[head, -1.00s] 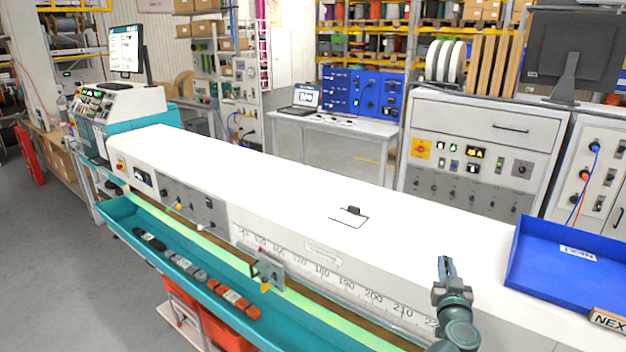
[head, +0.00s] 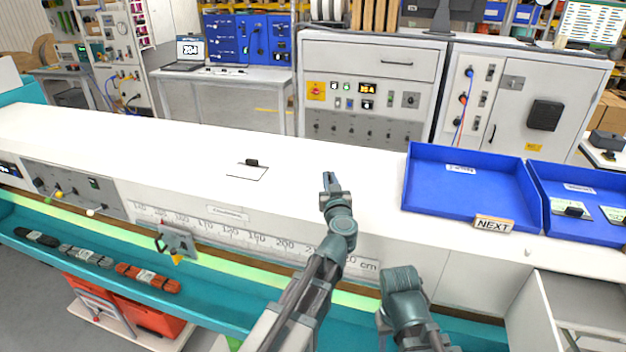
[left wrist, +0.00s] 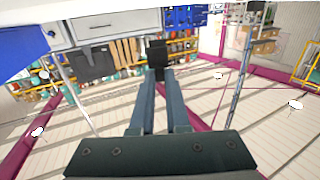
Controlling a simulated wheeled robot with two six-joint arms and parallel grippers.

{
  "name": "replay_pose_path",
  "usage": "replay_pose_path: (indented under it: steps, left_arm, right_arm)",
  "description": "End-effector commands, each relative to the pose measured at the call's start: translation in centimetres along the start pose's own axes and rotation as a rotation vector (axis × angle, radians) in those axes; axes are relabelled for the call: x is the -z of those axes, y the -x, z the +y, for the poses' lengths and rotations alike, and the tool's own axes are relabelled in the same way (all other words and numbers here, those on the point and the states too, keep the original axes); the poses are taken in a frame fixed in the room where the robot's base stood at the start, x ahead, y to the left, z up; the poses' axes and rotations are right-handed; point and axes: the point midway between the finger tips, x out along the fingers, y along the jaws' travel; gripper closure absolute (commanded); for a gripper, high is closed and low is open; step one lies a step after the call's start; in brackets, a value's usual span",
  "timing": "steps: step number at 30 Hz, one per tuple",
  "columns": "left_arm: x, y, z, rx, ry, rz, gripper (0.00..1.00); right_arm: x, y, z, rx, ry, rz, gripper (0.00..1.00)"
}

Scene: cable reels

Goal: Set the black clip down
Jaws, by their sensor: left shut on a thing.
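My left gripper (head: 328,180) is over the white bench top in the head view, right of a thin-outlined white card. In the left wrist view its two fingers (left wrist: 157,78) are shut on a small black clip (left wrist: 157,52) at their tips. The held clip is hard to make out in the head view. Another small black clip (head: 252,162) sits at the far edge of the white card (head: 246,172) on the bench. My right arm shows at the lower middle of the head view, but its gripper does not show.
A blue tray (head: 425,205) marked NEXT stands right of my left gripper. A second blue tray (head: 545,225) at the right holds cards and a black piece. A teal trough (head: 205,285) with cable bundles runs along the front.

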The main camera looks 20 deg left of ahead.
Motion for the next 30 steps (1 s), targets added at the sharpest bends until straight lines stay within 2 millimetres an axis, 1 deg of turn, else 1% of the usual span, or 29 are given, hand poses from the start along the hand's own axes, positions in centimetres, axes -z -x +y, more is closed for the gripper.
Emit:
replay_pose_path:
  steps: [1, 3, 6, 9, 17, 21, 22, 24, 27, 30]
  left_arm:
    - [-0.2, -1.6, -0.5, 0.004, 0.000, 0.000, 1.00]
    - [-0.4, -2.9, -1.1, 0.003, 0.000, 0.000, 1.00]
    - [-0.5, -4.3, -1.8, 0.002, 0.000, 0.000, 1.00]
    - [-0.5, -5.1, -2.1, 0.000, 0.000, 0.000, 1.00]
    - [-0.6, -5.5, -2.4, -0.001, 0.000, 0.000, 1.00]
    - [-0.7, -6.7, -2.9, 0.002, 0.000, 0.000, 1.00]
    - [-1.0, -6.9, -3.0, 0.001, 0.000, 0.000, 1.00]
    - [-2.4, -6.6, -2.9, -0.001, 0.000, 0.000, 1.00]
    - [-3.7, -6.5, -2.9, -0.001, 0.000, 0.000, 1.00]
    - [-4.4, -6.5, -2.9, -0.001, 0.000, 0.000, 1.00]
  right_arm:
    - [0.0, -0.2, 0.0, 0.000, 0.000, 0.000, 0.55]
    - [0.0, -0.4, 0.0, 0.000, 0.001, 0.000, 0.55]
    - [0.0, -0.5, 0.0, 0.000, 0.001, 0.000, 0.55]
    - [0.0, -0.5, -0.1, 0.000, 0.001, 0.000, 0.55]
    - [0.0, -0.6, -0.1, 0.000, 0.001, 0.000, 0.55]
    - [0.0, -0.7, -0.1, 0.000, 0.001, 0.000, 0.55]
    - [0.1, -1.0, -0.1, 0.000, 0.001, 0.000, 0.55]
    - [0.1, -2.4, -0.2, 0.000, 0.001, 0.000, 0.55]
    - [0.2, -3.7, -0.3, 0.000, 0.000, 0.000, 0.55]
    - [0.3, -4.4, -0.4, 0.000, 0.000, 0.000, 0.55]
